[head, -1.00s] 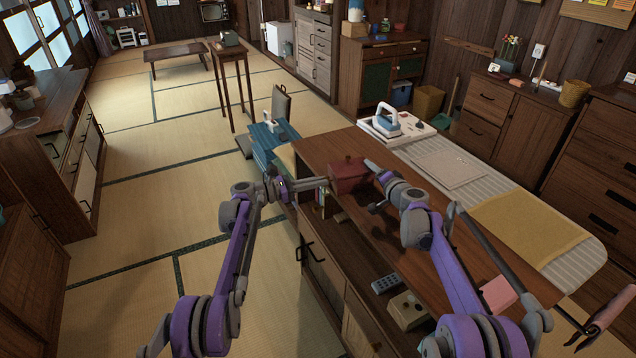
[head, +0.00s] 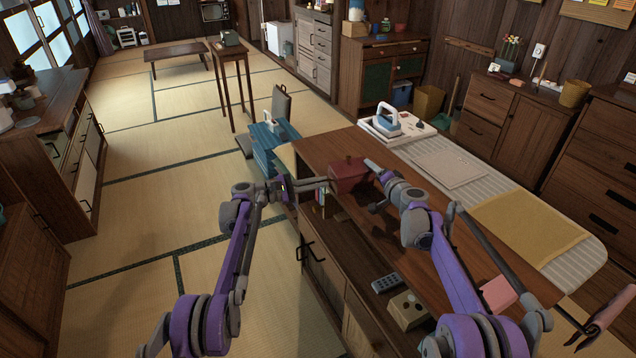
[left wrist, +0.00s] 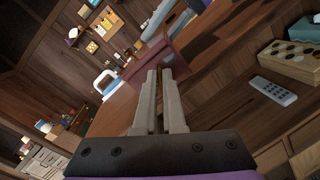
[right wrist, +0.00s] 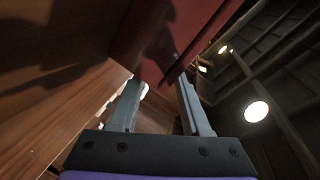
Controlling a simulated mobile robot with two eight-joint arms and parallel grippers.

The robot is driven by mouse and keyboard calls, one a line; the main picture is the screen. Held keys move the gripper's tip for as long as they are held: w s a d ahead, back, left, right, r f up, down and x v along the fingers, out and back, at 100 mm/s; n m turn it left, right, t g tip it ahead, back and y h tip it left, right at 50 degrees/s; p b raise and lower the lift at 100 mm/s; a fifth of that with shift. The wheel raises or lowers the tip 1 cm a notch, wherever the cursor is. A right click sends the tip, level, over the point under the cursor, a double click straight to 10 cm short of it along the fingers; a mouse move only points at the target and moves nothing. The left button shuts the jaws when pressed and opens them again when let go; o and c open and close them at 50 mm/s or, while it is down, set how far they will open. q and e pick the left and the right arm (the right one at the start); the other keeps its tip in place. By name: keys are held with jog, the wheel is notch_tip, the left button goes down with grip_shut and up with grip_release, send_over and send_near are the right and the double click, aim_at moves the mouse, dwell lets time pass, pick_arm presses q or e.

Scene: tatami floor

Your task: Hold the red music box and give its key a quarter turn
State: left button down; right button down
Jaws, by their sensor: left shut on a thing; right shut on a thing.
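The red music box (head: 347,172) sits at the far left end of the brown tabletop. It also shows in the left wrist view (left wrist: 150,58), just beyond the left fingertips. My left gripper (head: 324,186) is at the box's left side, its fingers (left wrist: 160,74) close together on the small key; the key itself is hidden between them. My right gripper (head: 372,166) is at the box's right side. In the right wrist view its fingers (right wrist: 160,82) are wide apart and shut on the box (right wrist: 180,35), which fills the space beyond them.
A blue iron (head: 388,120) rests on its stand at the back of the ironing board (head: 575,262). The brown tabletop (head: 450,260) right of the music box is mostly clear.

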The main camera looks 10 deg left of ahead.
jog(key=shift+f, duration=0.3)
pick_arm(q)
jog(key=m, duration=1)
pick_arm(e)
jog(key=shift+a, duration=0.1)
pick_arm(q)
jog(key=shift+m, duration=0.3)
jog(key=c, duration=1)
grip_release()
jog(key=shift+f, duration=0.1)
jog(key=shift+s, duration=0.1)
jog(key=v, duration=1.2)
jog(key=shift+s, duration=0.2)
